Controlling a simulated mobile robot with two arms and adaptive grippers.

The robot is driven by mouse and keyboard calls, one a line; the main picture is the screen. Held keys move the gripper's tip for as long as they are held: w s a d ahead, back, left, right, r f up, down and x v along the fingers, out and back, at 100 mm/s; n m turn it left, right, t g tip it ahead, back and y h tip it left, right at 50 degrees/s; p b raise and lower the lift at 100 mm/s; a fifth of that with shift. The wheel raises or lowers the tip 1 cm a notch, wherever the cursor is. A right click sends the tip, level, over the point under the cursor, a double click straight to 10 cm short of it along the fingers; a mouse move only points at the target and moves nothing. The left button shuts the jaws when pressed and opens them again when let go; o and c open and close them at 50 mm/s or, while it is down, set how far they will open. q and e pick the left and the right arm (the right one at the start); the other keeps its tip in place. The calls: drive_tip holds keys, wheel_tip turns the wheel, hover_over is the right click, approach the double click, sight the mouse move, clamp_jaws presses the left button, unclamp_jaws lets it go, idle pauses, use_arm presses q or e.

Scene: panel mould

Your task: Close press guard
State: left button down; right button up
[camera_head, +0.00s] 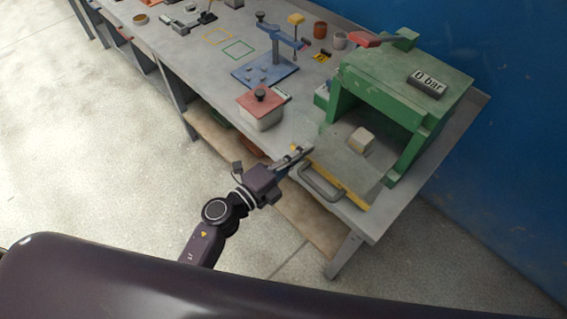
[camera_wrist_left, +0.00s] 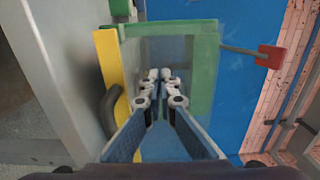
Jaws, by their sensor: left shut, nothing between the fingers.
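The green press (camera_head: 400,85) stands at the right end of the bench, its front opening facing me. Its guard, a grey panel with a yellow edge (camera_head: 350,192) and a dark grey handle (camera_head: 318,188), lies lowered in front of the opening. A pale block (camera_head: 361,139) shows behind it at the opening. My left gripper (camera_head: 306,150) is shut and empty, at the left end of the guard, near the handle. In the left wrist view its fingers (camera_wrist_left: 160,84) point along the guard; the yellow edge (camera_wrist_left: 113,70) and handle (camera_wrist_left: 108,108) are left of them. My right gripper is out of view.
A red-handled lever (camera_head: 368,39) sits on the press, near a "0 bar" display (camera_head: 427,82). A red-lidded container (camera_head: 262,108) and a blue stand (camera_head: 268,68) stand left of the press. A blue wall (camera_head: 520,150) is behind. Floor left of the bench is clear.

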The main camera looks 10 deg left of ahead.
use_arm(q)
drive_tip(key=b+x, duration=0.1)
drive_tip(key=x, duration=1.2)
drive_tip(key=shift+r, duration=0.15)
drive_tip(key=shift+r, duration=0.1)
drive_tip(key=shift+a, duration=0.15)
